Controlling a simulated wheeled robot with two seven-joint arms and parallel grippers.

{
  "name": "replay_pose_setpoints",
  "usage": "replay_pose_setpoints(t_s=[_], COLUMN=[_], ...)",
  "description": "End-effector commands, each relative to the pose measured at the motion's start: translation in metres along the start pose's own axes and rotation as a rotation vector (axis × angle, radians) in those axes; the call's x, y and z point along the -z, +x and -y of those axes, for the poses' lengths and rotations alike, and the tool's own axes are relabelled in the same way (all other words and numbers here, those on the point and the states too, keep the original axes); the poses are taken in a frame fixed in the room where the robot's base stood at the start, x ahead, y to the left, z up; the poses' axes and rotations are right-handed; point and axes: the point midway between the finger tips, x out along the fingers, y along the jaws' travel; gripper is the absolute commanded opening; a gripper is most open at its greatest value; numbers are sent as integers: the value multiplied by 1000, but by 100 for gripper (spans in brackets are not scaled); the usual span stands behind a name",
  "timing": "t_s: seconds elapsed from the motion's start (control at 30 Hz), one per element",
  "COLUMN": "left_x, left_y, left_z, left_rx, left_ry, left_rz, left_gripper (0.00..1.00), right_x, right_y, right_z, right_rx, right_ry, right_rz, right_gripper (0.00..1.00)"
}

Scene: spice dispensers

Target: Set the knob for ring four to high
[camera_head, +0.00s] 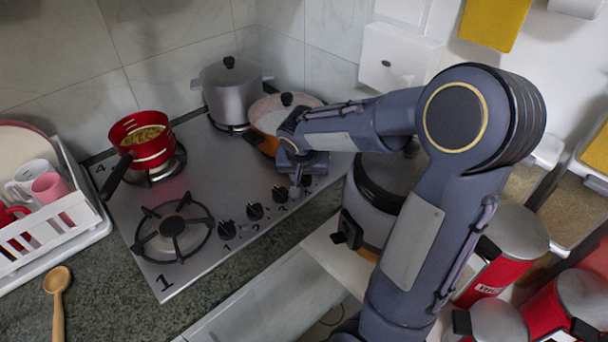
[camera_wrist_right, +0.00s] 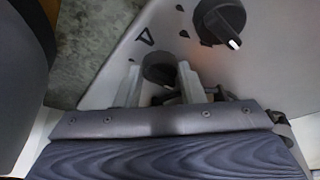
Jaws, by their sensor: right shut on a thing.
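The stove (camera_head: 185,258) has a row of black knobs along its front edge. Ring four, at the back left, bears a red pot (camera_head: 143,140) of food; the number 4 is printed beside it. My right gripper (camera_head: 296,188) reaches down to the far right end of the knob row. In the right wrist view its two fingers (camera_wrist_right: 160,88) are shut on a black knob (camera_wrist_right: 157,66), beside a mark that looks like a turned 4. The held knob's pointer is hidden. The neighbouring knob (camera_wrist_right: 220,20) shows a white pointer line. My left gripper is out of view.
A steel pot (camera_head: 230,90) and an orange pan (camera_head: 270,120) stand on the back and right rings. A rice cooker (camera_head: 385,180) stands right of the stove, close to my right arm. Red canisters (camera_head: 485,275) are farther right. A white dish rack (camera_head: 65,235) is at left.

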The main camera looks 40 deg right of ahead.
Motion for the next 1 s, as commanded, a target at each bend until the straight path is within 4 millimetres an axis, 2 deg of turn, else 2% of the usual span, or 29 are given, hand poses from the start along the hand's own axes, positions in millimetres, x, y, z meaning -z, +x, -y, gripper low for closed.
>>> replay_pose_setpoints(t_s=[0.23, 0.5, 1.0], left_x=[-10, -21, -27], left_y=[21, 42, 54], left_z=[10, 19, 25], left_rx=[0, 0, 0], left_ry=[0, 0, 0], left_rz=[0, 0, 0], left_gripper=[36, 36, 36], right_x=[-1, 0, 3], right_y=[4, 4, 1], right_z=[3, 5, 7], right_rx=[-44, -133, -278], right_ry=[114, 330, 680], right_rz=[-4, -4, -2], right_gripper=[13, 13, 12])
